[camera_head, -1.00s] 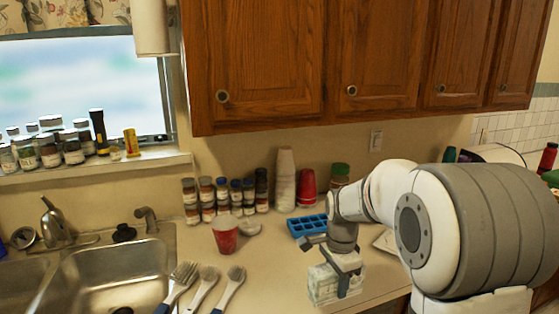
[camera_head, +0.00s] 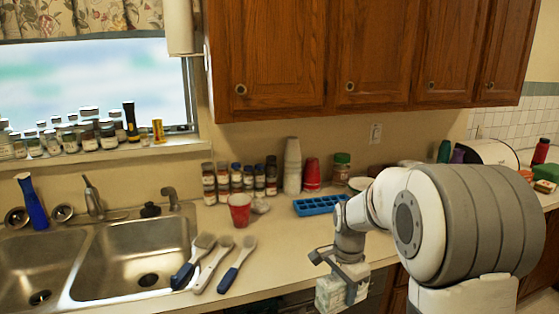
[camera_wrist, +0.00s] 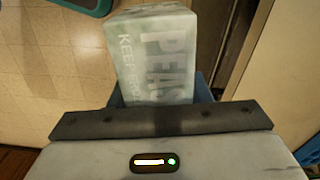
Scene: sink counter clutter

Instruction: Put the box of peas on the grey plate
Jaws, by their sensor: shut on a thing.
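The box of peas (camera_head: 334,295) is pale green and white, and its "PEAS" lettering shows in the wrist view (camera_wrist: 155,60). My gripper (camera_head: 345,273) is shut on the box and holds it in the air at the counter's front edge, in the lower middle of the head view. In the wrist view the box extends out past the gripper, with part of a blue finger (camera_wrist: 204,88) beside it. I cannot make out a grey plate for certain; a pale rounded rim (camera_head: 359,184) shows behind my arm, partly hidden.
A blue ice tray (camera_head: 320,206) lies on the counter behind my gripper. A red cup (camera_head: 239,211), several brushes (camera_head: 223,262) and the sink (camera_head: 135,259) are to the left. Jars and stacked cups line the wall. Tiled floor (camera_wrist: 50,70) shows below the box.

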